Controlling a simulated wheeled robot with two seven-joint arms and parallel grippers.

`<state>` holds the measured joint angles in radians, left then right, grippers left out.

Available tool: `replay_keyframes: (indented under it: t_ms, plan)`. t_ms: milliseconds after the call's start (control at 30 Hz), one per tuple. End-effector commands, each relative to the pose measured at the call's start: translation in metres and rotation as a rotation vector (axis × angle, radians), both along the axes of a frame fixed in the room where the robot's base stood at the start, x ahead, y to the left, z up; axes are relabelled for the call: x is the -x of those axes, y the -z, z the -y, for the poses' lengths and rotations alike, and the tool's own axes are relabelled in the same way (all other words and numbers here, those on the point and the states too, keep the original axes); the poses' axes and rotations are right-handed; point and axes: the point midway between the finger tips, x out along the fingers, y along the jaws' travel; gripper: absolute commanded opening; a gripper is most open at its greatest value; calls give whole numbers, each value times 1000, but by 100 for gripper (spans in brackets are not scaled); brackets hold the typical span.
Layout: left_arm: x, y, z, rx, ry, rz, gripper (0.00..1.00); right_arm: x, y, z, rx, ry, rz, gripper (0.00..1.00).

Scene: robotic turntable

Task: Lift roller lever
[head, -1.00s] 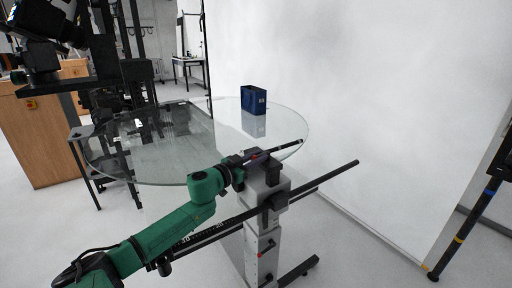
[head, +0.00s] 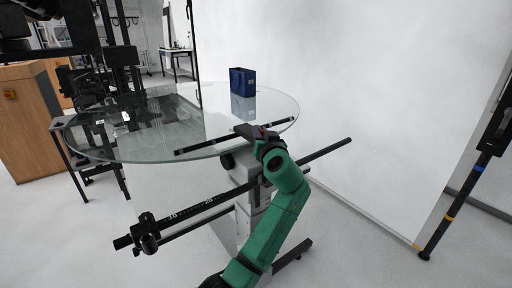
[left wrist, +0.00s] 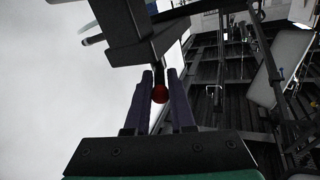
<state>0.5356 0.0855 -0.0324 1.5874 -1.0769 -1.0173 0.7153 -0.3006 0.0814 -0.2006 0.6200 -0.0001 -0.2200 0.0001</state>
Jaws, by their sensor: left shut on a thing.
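The roller lever appears as a thin dark bar with pale ends (head: 207,144), lying along the front edge of the glass turntable (head: 150,158). My green left arm comes up from the bottom, and my left gripper (head: 262,134) is at the bar, above the grey stand head. In the left wrist view, the two dark fingers of my left gripper (left wrist: 162,78) are shut on a small part with a round red end (left wrist: 160,94). Whether this part belongs to the lever is hard to tell. My right gripper is not in view.
A dark blue box (head: 242,82) stands on the far side of the glass disc. A long black rail (head: 325,151) crosses the stand below the disc. A black pole (head: 468,199) stands at right before a white backdrop. A wooden cabinet (head: 30,122) is at left.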

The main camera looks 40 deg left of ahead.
Motion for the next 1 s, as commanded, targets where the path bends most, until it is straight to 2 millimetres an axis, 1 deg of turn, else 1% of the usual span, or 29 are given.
replay_keyframes:
  t_ms: [33, 200, 333, 600, 1000]
  plan:
    - [-3, 7, 3, 1, -33, 3, 0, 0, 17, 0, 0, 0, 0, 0]
    - [-8, 4, 5, -2, -151, 3, 0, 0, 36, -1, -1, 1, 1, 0]
    - [-10, 3, 6, -1, -218, 1, 0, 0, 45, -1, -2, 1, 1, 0]
    - [-12, 0, 7, -2, -287, 1, 0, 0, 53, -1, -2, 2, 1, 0]
    - [-13, -2, 7, -2, -295, 3, 0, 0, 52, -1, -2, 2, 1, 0]
